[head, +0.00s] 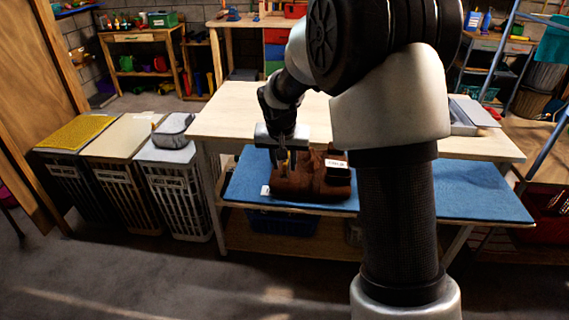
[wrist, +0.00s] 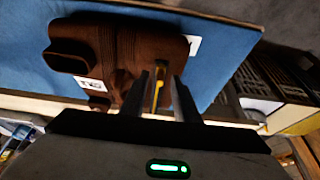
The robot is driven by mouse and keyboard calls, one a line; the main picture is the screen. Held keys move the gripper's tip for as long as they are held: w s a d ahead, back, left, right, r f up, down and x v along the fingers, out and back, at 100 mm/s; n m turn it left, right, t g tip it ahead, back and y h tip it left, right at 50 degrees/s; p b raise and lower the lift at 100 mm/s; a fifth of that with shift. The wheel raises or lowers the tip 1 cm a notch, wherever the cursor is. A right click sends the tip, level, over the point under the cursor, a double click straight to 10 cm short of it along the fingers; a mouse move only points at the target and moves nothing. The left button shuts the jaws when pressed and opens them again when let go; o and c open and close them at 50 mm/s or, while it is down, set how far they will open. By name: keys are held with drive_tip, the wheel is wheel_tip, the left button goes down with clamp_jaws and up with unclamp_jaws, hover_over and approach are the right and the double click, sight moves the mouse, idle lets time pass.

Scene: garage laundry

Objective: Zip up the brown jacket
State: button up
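The brown jacket (head: 292,184) lies on the blue mat (head: 455,190) below the wooden tabletop; it fills the upper left of the wrist view (wrist: 85,42). White tags (wrist: 90,84) show on it. My gripper (head: 283,163) points down at the jacket's near side. In the wrist view my gripper's fingers (wrist: 160,82) stand apart at the jacket's edge, with a thin yellow strip (wrist: 158,97) between them. I cannot tell whether the strip is the zipper pull or whether the fingers touch it. The zipper track is not clear.
The wooden tabletop (head: 225,115) stands above and behind the mat. Several laundry baskets with lids (head: 175,190) stand to the left. A blue crate (head: 270,222) sits on the shelf below. The floor in front (head: 150,270) is clear.

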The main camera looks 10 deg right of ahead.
drive_tip(key=shift+f, duration=0.1)
clamp_jaws()
idle(1.4)
